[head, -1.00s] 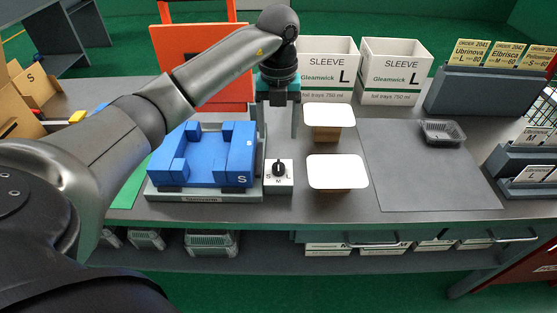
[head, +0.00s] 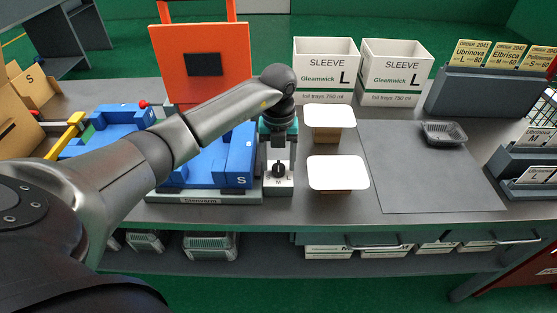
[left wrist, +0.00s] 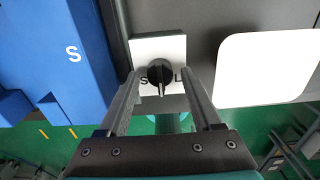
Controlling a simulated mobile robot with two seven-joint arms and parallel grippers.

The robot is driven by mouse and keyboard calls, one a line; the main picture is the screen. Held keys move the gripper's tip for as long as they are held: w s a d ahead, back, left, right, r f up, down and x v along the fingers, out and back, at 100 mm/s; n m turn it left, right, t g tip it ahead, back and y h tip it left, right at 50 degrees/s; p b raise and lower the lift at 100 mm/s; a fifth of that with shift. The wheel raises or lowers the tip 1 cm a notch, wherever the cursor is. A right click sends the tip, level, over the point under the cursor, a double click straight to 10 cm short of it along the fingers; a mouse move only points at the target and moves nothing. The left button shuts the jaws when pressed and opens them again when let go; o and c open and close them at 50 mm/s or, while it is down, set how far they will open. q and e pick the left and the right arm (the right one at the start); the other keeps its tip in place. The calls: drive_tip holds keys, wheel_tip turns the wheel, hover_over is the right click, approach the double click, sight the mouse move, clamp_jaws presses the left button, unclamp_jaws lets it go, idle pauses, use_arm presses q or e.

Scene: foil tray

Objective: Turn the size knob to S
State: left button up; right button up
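The size knob (head: 279,170) is black and sits on a small white plate (head: 287,187) beside the blue block marked S (head: 238,170). In the left wrist view the knob (left wrist: 160,75) shows with S at its left and L at its right. Its pale pointer line points down the picture, the side where M is printed in the head view. My left gripper (head: 279,158) is over the knob. In the left wrist view its two fingers (left wrist: 161,82) are apart, one on each side of the knob, with gaps showing. My right gripper is not in view.
Two white-topped boxes (head: 338,173) stand just right of the knob. Two white sleeve boxes (head: 325,70) and an orange panel (head: 200,60) are behind. A dark mat (head: 430,180) with a black foil tray (head: 443,133) lies further right.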

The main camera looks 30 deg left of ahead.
use_arm(q)
clamp_jaws()
idle(0.3)
drive_tip(key=shift+m, duration=0.3)
drive_tip(key=m, duration=0.5)
drive_tip(key=m+b, duration=0.1)
drive_tip(key=m, duration=0.5)
idle(0.3)
drive_tip(key=shift+m, duration=0.3)
drive_tip(key=shift+o, duration=0.8)
unclamp_jaws()
drive_tip(key=shift+r, duration=0.1)
